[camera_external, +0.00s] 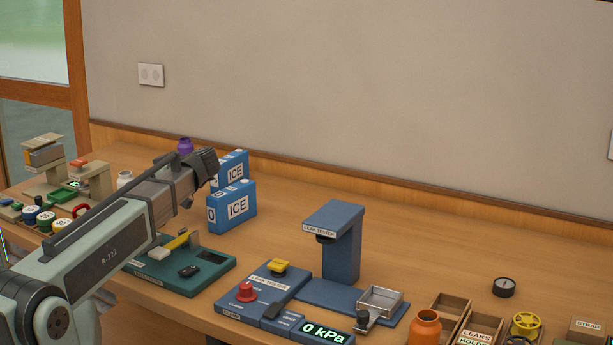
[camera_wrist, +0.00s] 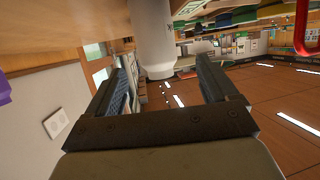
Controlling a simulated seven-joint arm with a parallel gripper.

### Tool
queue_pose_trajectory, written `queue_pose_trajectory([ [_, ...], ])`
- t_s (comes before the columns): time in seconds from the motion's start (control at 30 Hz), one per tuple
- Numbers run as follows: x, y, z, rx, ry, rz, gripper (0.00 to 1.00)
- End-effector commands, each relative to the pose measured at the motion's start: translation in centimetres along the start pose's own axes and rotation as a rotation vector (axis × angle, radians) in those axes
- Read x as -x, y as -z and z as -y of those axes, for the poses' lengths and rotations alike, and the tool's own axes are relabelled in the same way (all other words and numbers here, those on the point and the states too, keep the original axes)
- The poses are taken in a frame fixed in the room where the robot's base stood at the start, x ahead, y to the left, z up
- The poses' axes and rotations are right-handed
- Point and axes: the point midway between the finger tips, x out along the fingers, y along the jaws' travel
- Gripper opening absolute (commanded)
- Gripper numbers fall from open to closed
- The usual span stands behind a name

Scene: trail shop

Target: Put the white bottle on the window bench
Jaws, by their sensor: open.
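The white bottle (camera_external: 124,179) stands on the wooden bench (camera_external: 285,260) at the left in the external view, partly hidden behind my arm. In the wrist view the white bottle (camera_wrist: 155,42) appears upside down, ahead of and between the two finger lines. My gripper (camera_wrist: 158,68) is open and nothing shows clasped in it. In the external view my fingertips are hidden; only the dark wrist end shows. I cannot tell which surface is called the window bench; a window (camera_external: 35,45) is at the far left.
A purple bottle (camera_external: 185,146) and blue ICE boxes (camera_external: 232,205) stand near my wrist. Several small jars and stands crowd the left end. A green board (camera_external: 185,275), a blue leak tester (camera_external: 335,240) and an orange bottle (camera_external: 425,328) are further right. The back right of the bench has clear room.

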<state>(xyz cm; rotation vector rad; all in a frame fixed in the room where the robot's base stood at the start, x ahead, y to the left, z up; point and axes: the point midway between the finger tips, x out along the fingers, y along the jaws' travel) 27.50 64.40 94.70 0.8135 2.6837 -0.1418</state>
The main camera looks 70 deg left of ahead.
Motion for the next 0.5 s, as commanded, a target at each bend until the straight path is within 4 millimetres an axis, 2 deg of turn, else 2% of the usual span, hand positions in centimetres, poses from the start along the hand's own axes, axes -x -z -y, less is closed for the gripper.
queue_pose_trajectory([
  [0.1,-1.9,0.0,0.0,-0.001,0.002,0.001,0.86],
  [0.2,-2.8,0.0,0.0,-0.001,0.000,0.001,0.86],
  [0.5,-4.0,0.1,-0.1,-0.001,0.001,0.001,0.86],
])
